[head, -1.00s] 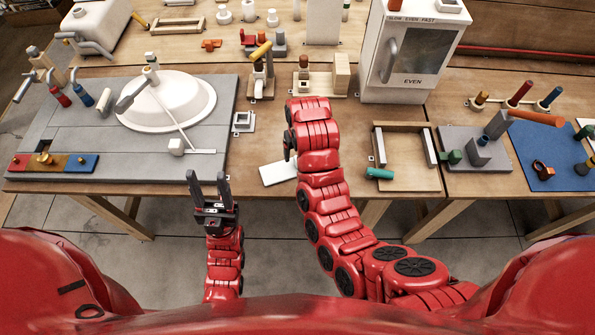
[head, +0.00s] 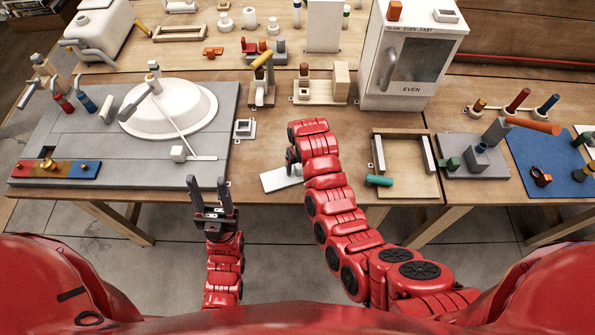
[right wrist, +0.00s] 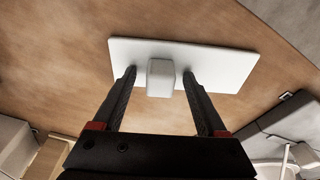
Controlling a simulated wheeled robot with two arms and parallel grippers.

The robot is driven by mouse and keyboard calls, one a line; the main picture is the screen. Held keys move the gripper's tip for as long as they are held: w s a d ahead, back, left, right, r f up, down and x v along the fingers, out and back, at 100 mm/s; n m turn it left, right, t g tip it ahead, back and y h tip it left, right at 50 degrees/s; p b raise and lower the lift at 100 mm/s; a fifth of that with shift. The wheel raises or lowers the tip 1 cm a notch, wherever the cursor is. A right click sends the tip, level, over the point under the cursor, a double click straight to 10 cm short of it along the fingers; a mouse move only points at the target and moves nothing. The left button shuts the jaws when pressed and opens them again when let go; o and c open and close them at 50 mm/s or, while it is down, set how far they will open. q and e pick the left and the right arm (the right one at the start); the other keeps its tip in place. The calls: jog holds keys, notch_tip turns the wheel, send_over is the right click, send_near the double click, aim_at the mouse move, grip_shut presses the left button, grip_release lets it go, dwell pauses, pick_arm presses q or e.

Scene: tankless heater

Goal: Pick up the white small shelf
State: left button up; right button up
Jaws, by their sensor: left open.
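The white small shelf is a flat white plate lying near the bench's front edge, partly hidden by my right arm in the head view (head: 276,181). In the right wrist view the shelf (right wrist: 215,65) shows whole, with a small white block standing out from its middle. My right gripper (right wrist: 159,74) is open, with one finger on each side of that block. I cannot tell whether the fingers touch it. In the head view my right arm hides most of this gripper. My left gripper (head: 208,184) is open and empty in front of the bench edge.
A grey board with a white basin (head: 170,105) lies left of the shelf. A small grey-white square bracket (head: 244,129) is behind it. A wooden frame (head: 405,133) with a teal cylinder (head: 378,180) stands to the right. A white oven-like box (head: 410,60) is at the back.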

grip_shut()
dwell(0.5)
jog(key=shift+r+b, duration=0.35)
jog(key=shift+b, duration=0.1)
notch_tip(320, 180, up, 2)
jog(key=shift+w+a+r+b, duration=0.1)
jog(key=shift+r+b, duration=0.15)
jog(key=shift+b, duration=0.9)
jog(key=s+p, duration=0.1)
jog(key=s, duration=0.1)
jog(key=s+r+p, duration=0.1)
jog(key=s, duration=0.1)
jog(key=s+p, duration=0.1)
jog(key=s, duration=0.1)
jog(key=shift+s+a+r, duration=0.15)
jog(key=shift+a+r, duration=0.1)
jog(key=s+p, duration=0.2)
jog(key=s, duration=0.8)
jog(key=shift+a+r, duration=0.15)
jog(key=shift+a, duration=0.25)
